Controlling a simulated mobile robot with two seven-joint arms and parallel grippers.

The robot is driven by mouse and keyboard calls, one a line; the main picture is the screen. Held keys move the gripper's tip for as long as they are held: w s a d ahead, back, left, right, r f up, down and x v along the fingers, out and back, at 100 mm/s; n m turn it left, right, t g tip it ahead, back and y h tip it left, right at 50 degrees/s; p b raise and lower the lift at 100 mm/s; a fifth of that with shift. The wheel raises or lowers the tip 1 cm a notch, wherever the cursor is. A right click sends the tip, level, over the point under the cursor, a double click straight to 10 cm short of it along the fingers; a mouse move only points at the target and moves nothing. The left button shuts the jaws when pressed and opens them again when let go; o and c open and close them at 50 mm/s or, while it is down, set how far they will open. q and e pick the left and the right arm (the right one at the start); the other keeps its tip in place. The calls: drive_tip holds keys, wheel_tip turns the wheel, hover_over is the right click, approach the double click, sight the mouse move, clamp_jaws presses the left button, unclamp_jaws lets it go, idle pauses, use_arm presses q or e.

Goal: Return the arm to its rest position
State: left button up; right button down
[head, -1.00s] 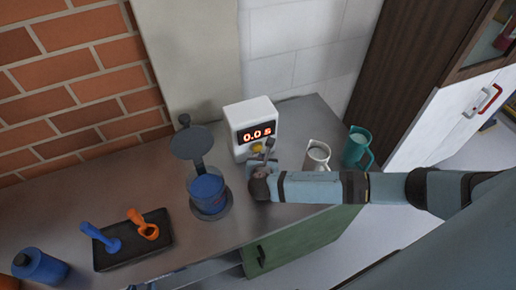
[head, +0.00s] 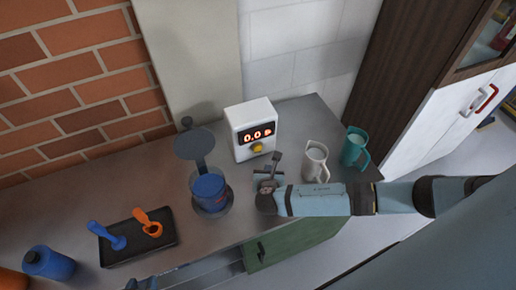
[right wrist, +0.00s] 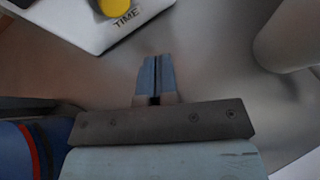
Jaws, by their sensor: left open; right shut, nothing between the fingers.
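My right arm reaches in from the right over the counter. Its gripper (head: 274,168) is shut and empty, in front of the white timer and left of the white mug. In the right wrist view the two blue fingers (right wrist: 156,76) are pressed together with nothing between them. The white timer (head: 240,138) has a lit red display and a yellow knob (head: 257,147); the fingers are apart from it. My left gripper (head: 141,284) is only partly in view at the bottom edge, open, low by the counter's front.
A white mug (head: 315,163) and a teal mug (head: 354,148) stand close to the right arm. A blue-filled container (head: 208,190) stands on the left. A black tray (head: 166,242) holds blue and orange tools. A blue bottle (head: 48,264) is at the lower left.

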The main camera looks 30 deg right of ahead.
idle(0.5)
